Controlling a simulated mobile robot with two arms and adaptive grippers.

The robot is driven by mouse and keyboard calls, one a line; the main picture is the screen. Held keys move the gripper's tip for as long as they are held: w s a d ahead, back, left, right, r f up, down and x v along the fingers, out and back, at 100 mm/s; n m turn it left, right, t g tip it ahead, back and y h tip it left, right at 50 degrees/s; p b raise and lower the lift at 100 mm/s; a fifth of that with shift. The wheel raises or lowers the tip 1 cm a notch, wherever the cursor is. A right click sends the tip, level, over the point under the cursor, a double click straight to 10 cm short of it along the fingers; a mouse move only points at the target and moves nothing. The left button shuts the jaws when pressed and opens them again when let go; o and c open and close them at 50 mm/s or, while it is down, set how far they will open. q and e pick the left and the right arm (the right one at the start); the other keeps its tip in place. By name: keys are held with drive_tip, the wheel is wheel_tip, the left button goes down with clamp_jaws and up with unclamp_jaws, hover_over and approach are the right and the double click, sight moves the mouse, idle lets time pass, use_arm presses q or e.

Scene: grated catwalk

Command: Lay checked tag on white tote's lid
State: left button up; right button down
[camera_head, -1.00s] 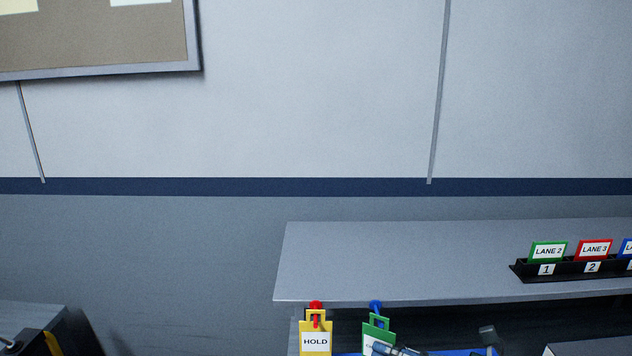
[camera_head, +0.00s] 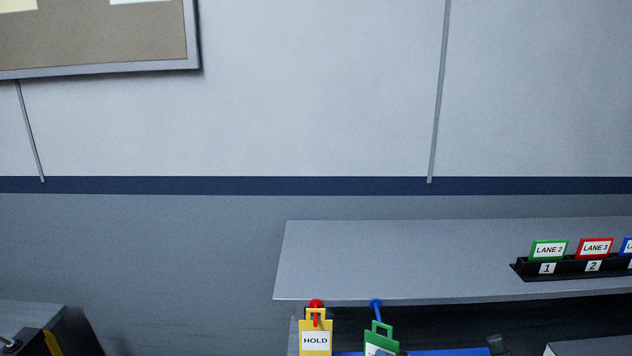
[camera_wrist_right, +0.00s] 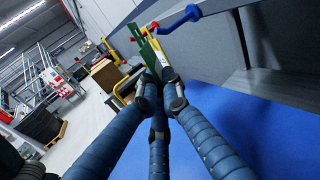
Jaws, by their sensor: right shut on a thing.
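The green-framed tag (camera_head: 382,341) is in the head view just below the blue peg (camera_head: 377,308) on the shelf edge. Its white label is partly cut off at the bottom, and its text is not readable. In the right wrist view my right gripper (camera_wrist_right: 166,82) is shut on the green tag (camera_wrist_right: 148,50), seen nearly edge-on. The blue peg (camera_wrist_right: 190,13) is close beside it; I cannot tell whether the tag's loop is clear of the peg. No white tote or lid is recognisable. My left gripper is not in view.
A yellow HOLD tag (camera_head: 315,338) hangs from a red peg (camera_head: 316,304) to the left. A grey shelf (camera_head: 400,262) carries a black rack (camera_head: 530,272) with lane cards. A blue surface (camera_wrist_right: 265,140) lies beside the gripper in the wrist view.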

drive_tip(key=shift+s, duration=1.05)
drive_tip(key=shift+s, duration=0.15)
